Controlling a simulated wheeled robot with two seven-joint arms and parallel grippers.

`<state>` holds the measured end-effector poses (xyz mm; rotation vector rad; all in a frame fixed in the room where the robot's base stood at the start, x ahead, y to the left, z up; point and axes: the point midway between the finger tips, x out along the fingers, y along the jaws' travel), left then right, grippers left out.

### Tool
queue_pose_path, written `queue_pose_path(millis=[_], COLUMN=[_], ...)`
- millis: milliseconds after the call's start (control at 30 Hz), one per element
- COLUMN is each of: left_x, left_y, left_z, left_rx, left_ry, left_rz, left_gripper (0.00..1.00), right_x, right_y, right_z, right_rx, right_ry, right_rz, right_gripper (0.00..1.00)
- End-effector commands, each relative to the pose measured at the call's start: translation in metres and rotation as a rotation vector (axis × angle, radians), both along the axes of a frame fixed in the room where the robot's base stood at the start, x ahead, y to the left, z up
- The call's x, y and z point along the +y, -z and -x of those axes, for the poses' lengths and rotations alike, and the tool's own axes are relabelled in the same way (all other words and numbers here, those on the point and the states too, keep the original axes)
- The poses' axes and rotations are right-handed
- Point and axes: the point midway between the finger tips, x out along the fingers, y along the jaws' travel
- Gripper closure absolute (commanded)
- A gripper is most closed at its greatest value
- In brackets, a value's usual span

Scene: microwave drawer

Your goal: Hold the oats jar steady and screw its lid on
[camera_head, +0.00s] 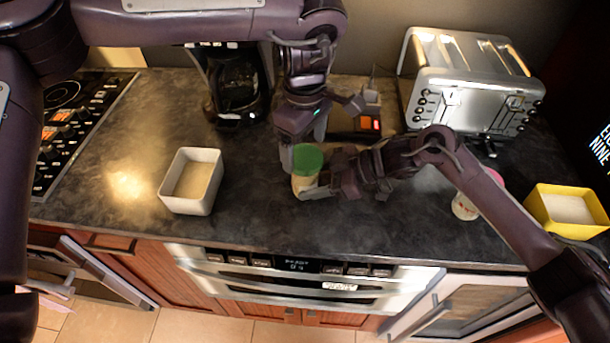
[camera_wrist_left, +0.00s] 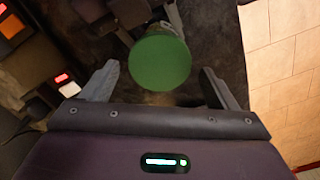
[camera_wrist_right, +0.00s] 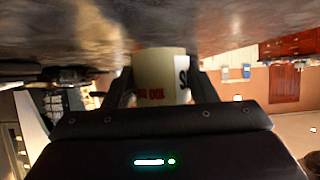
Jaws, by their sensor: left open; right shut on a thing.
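The oats jar (camera_head: 303,185) stands on the dark counter, pale and upright. Its green lid (camera_head: 308,158) sits at the jar's top; I cannot tell how tightly it is seated. My right gripper (camera_wrist_right: 162,78) is shut around the jar body (camera_wrist_right: 160,66) low down, from the right in the head view. My left gripper (camera_head: 304,148) is open above the jar, pointing down. In the left wrist view the round lid (camera_wrist_left: 160,62) lies between the spread fingers, with a gap on both sides.
A white square container (camera_head: 191,181) stands to the left, a yellow container (camera_head: 566,211) at the far right. A pale jar (camera_head: 464,207) is partly hidden by my right arm. The toaster (camera_head: 465,85) and coffee maker (camera_head: 235,85) stand behind. The counter's front edge is close to the jar.

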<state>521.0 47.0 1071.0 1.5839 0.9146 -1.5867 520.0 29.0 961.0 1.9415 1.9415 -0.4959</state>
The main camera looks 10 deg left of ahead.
Motion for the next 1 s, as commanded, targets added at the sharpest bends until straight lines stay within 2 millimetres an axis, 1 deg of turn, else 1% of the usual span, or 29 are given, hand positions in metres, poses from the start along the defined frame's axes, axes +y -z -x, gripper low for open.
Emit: queue_pose_path(millis=[100, 233, 333, 600, 667, 833, 1000], left_x=[0.0, 0.0, 0.0, 0.0, 0.0, -0.001, 0.0], left_y=[0.014, 0.023, 0.026, 0.026, 0.027, 0.027, 0.026], left_z=[0.0, 0.0, 0.0, 0.0, 0.0, 0.0, 0.0], left_rx=[0.002, -0.001, -0.002, -0.002, 0.0, 0.001, -0.002], left_ry=[-0.001, -0.001, -0.001, -0.016, -0.067, -0.302, -0.421], left_rz=[0.0, 0.0, 0.001, 0.001, 0.001, 0.001, 0.0], left_gripper=[0.19, 0.19, 0.19, 0.19, 0.19, 0.19, 0.19], right_x=[0.0, 0.0, 0.0, 0.0, 0.0, 0.0, 0.0], right_y=[-0.001, -0.001, -0.001, -0.001, -0.001, -0.001, -0.001], right_z=[0.0, 0.0, 0.0, 0.0, 0.0, 0.0, 0.0], right_rx=[-0.001, -0.001, -0.001, -0.001, -0.001, -0.001, -0.001], right_ry=[0.0, 0.0, 0.0, 0.0, 0.0, 0.0, 0.0], right_rz=[-0.001, -0.001, -0.001, -0.001, -0.001, -0.001, -0.001], right_gripper=[0.89, 0.89, 0.89, 0.89, 0.89, 0.89, 0.89])
